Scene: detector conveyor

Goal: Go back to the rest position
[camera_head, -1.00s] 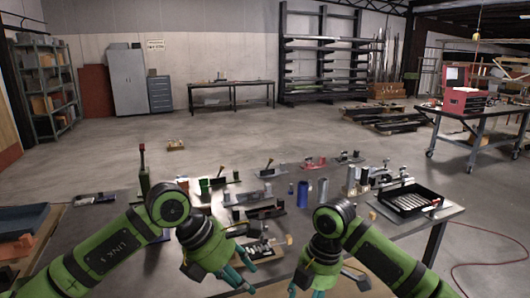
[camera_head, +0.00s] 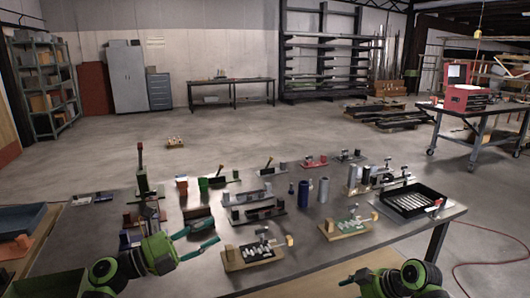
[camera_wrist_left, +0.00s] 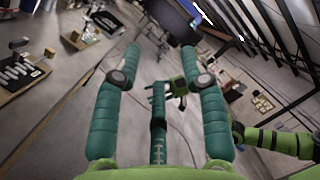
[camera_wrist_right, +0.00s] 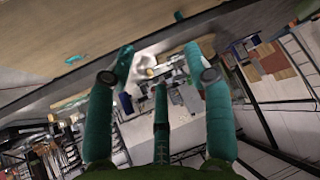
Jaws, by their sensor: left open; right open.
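My left gripper (camera_head: 212,233) is open and empty over the front left of the grey table (camera_head: 310,262). Its two teal fingers stand apart in the left wrist view (camera_wrist_left: 160,60), with nothing between them. My right arm is low at the front right edge in the head view, its fingers mostly out of sight. In the right wrist view my right gripper (camera_wrist_right: 157,60) is open and empty. A wooden board with a dark and white fixture (camera_head: 254,252) lies on the table right of my left gripper.
A black tray (camera_head: 413,201) sits at the table's right end. Blue (camera_head: 303,194) and grey (camera_head: 323,190) cylinders stand mid-table. A tall green post (camera_head: 142,170) stands at the left. Several small fixtures fill the back. A green bin (camera_head: 48,284) is at the front left.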

